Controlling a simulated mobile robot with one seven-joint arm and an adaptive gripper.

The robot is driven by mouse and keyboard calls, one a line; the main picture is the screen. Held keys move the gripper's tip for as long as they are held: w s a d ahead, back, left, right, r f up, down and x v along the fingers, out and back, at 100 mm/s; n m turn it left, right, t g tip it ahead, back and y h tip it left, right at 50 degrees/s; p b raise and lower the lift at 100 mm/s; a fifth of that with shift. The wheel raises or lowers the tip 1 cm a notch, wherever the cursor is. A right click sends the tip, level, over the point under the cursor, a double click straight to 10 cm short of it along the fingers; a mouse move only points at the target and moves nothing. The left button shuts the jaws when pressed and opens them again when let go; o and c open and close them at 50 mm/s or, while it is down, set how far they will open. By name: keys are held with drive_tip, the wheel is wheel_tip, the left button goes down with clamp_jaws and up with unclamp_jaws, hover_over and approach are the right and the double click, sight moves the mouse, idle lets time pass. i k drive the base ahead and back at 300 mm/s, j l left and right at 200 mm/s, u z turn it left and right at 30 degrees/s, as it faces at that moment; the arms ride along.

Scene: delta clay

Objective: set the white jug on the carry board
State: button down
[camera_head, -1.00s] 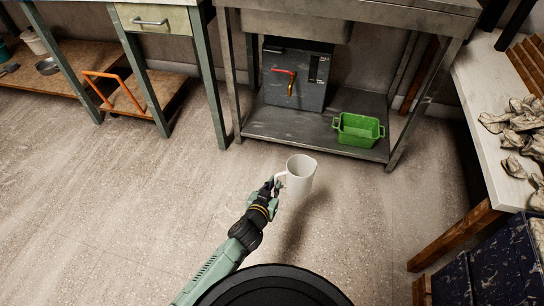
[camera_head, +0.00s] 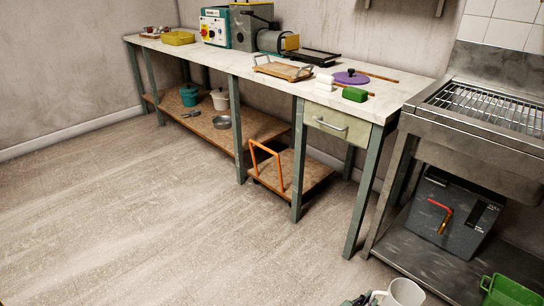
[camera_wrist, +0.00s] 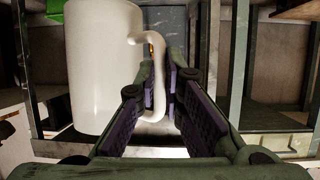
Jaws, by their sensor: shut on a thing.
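The white jug (camera_head: 404,292) shows at the bottom edge of the head view, partly cut off. It fills the left of the wrist view (camera_wrist: 92,75), upright, with its handle between my fingers. My gripper (camera_wrist: 160,90) is shut on that handle. In the head view only a bit of my gripper (camera_head: 360,299) shows, left of the jug. The carry board (camera_head: 284,71), a wooden board with raised handles, lies on the long worktable, well above and left of the jug in the picture. Its visible top is bare.
The worktable (camera_head: 215,56) also holds a green block (camera_head: 355,94), a white block (camera_head: 324,82), a purple lid (camera_head: 351,77) and machines behind. An orange-handled frame (camera_head: 266,166) stands on the low shelf. A steel sink unit (camera_head: 470,132) stands right. Floor in front is clear.

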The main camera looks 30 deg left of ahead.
sight(274, 69)
drive_tip(key=i+j, duration=0.1)
drive_tip(key=j, duration=0.3)
drive_tip(key=i+j, duration=0.1)
drive_tip(key=j, duration=0.75)
drive_tip(key=i+j, duration=0.15)
drive_tip(key=j, duration=0.3)
drive_tip(key=i+j+u, duration=0.1)
drive_tip(key=j, duration=0.3)
